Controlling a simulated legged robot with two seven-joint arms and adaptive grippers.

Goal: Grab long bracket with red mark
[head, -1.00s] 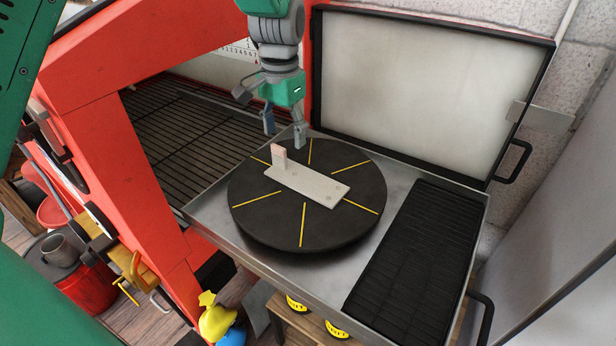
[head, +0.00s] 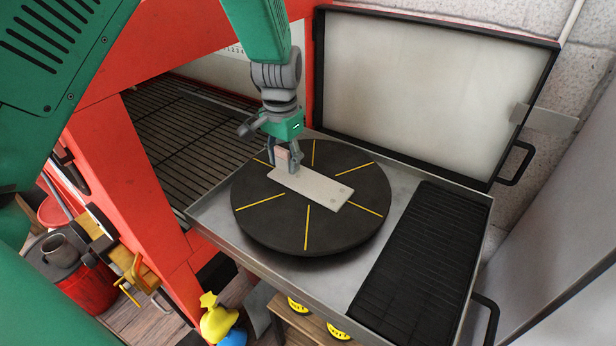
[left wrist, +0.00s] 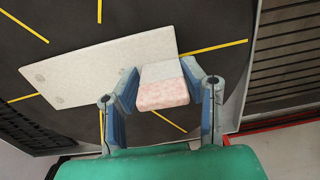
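The long bracket (head: 318,189) is a pale L-shaped plate lying flat on the black round turntable (head: 350,228). Its short upright end, with a pinkish-red face, shows in the left wrist view (left wrist: 162,92). My left gripper (head: 284,163) is lowered at that end, seen from above in the head view. In the left wrist view its two blue-grey fingers (left wrist: 163,90) stand on either side of the upright end. The fingers are apart, with a visible gap on the right side; contact on the left is unclear. My right gripper is not in view.
The turntable has yellow radial lines and sits in a metal tray (head: 215,222) with a raised lid (head: 430,85) behind. A black ribbed mat (head: 420,270) lies to the right. A red frame (head: 130,180) stands close on the left.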

